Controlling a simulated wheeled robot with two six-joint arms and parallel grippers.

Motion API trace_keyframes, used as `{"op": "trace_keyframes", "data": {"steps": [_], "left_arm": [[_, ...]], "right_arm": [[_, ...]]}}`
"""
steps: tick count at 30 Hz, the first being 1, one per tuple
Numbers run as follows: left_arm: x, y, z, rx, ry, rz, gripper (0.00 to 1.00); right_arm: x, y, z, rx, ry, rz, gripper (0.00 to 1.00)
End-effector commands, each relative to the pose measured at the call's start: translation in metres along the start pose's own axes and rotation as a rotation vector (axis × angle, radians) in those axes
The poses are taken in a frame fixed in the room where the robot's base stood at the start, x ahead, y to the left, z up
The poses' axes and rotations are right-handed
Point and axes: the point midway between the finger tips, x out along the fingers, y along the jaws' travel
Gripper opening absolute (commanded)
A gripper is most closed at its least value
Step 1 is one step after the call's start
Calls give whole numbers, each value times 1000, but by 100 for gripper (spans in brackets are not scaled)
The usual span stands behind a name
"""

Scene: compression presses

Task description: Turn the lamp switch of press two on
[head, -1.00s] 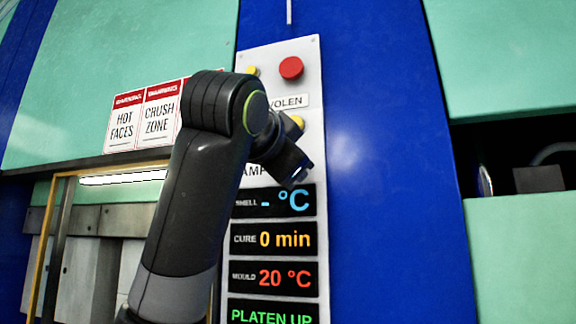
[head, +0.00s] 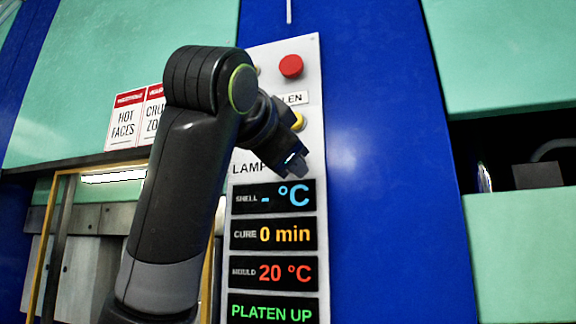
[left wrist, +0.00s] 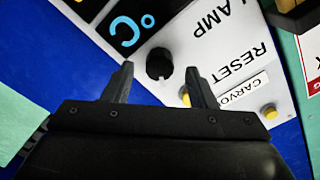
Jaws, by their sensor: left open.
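The control panel (head: 306,135) of the press is a white plate with a LAMP label (head: 248,169). In the left wrist view a black round knob (left wrist: 159,64) sits beside the LAMP lettering (left wrist: 215,17); I take it as the lamp switch. My left gripper (left wrist: 160,82) is open, with one fingertip on each side of the knob in that picture; I cannot tell if it touches. In the head view the left gripper (head: 297,167) is in front of the panel and hides the knob. My right gripper is not in view.
A red button (head: 291,66) and a yellow button (head: 298,121) are on the panel's upper part. Displays, such as the one reading 20 °C (head: 273,271), are below. Warning signs (head: 126,119) are at left. Blue frame (head: 385,170) to the right is clear.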

Motion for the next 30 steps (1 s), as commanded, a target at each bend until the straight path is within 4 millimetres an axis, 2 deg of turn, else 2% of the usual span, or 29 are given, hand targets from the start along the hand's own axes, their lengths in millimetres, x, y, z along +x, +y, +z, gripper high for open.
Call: {"op": "trace_keyframes", "data": {"steps": [1,3,15,21,30], "left_arm": [[-13,4,3,1,5,-4,52],[-30,4,4,2,4,-5,52],[-125,4,3,1,3,-2,52],[-142,2,2,1,1,0,52],[-148,1,0,2,1,1,52]], "right_arm": [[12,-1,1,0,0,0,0],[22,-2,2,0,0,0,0],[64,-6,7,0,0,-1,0],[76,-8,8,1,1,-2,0],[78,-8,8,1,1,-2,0]]}}
